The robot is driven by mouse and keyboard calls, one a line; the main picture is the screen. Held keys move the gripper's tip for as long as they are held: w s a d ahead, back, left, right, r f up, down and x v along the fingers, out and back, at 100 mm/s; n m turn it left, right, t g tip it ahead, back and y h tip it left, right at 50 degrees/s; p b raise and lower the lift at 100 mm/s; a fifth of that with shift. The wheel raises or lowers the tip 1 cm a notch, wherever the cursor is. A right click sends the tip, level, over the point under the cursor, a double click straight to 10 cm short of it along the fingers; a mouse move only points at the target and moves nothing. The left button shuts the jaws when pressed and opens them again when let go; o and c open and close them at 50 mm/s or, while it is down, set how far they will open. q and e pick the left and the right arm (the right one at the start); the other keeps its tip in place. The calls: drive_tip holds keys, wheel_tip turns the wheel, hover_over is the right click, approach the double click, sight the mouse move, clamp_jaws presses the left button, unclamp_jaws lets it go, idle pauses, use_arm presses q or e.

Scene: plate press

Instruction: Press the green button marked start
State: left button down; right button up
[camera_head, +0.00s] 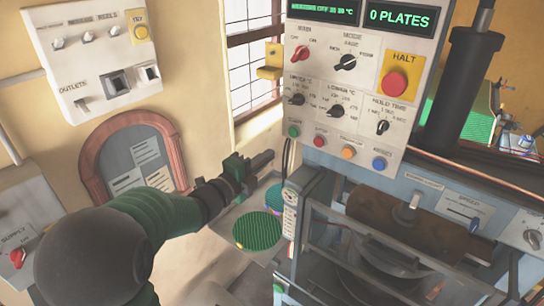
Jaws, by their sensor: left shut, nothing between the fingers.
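The control panel (330,118) stands right of centre, with a row of small round buttons along its lower edge. The green button (294,132) is at the left end of that row; its label is too small to read. My left gripper (268,158) reaches in from the left on a green and black arm. It is shut and empty. In the picture its tips are a little left of and below the green button, with a visible gap. I cannot tell the gap in depth. My right gripper is not in view.
Red (319,141), orange (348,152) and blue (379,164) buttons continue the row. A large red HALT button (395,84) sits above. A caged press (400,240) stands below the panel. A yellow bracket (270,72) juts out beside the window.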

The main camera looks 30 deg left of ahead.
use_arm(q)
drive_tip(key=shift+s+r+b, duration=0.1)
drive_tip(key=shift+s+b, duration=0.3)
drive_tip(key=shift+s, duration=1.7)
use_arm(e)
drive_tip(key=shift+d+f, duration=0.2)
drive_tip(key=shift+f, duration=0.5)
use_arm(q)
drive_tip(key=shift+w+a, duration=0.15)
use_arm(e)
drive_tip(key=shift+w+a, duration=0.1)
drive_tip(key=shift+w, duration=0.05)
